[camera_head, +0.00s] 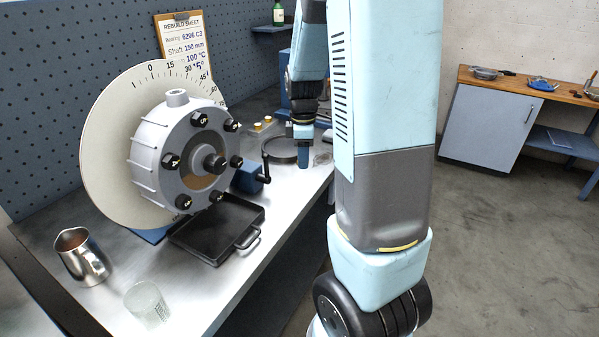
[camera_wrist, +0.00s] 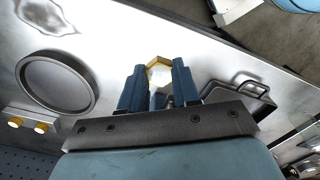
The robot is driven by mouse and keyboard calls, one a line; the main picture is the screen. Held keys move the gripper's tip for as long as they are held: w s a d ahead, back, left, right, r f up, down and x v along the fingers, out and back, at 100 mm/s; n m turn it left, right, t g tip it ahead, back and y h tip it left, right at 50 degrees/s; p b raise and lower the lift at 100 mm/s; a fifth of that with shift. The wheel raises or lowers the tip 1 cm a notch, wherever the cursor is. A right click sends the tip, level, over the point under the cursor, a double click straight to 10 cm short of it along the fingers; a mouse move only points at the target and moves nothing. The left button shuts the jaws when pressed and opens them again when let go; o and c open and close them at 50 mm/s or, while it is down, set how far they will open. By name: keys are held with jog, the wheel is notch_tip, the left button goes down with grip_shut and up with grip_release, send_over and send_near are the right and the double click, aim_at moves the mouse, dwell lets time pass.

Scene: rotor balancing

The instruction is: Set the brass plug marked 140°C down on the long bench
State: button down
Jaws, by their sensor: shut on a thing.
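My gripper (camera_head: 304,160) points down over the far part of the long bench (camera_head: 285,195), near its front edge. In the wrist view my gripper (camera_wrist: 159,85) has its two blue fingers shut on a brass hexagonal plug (camera_wrist: 159,70) with a pale face. Its marking cannot be read here. The bare metal top of the bench (camera_wrist: 115,40) shows beyond the plug. I cannot tell whether the plug touches the bench. In the head view the plug cannot be made out.
A round dark dish (camera_head: 280,150) lies left of my gripper, with two more brass-coloured pieces (camera_wrist: 40,127) near it. A black tray (camera_head: 215,230) sits below the grey rotor housing (camera_head: 185,150). A metal jug (camera_head: 82,256) and a clear beaker (camera_head: 147,304) stand nearer.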

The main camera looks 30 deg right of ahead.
send_over(300, 183)
notch_tip(300, 183, down, 6)
jog(key=shift+r, duration=0.2)
jog(key=shift+f, duration=1.6)
jog(key=shift+f, duration=0.3)
jog(key=c, duration=0.8)
grip_release()
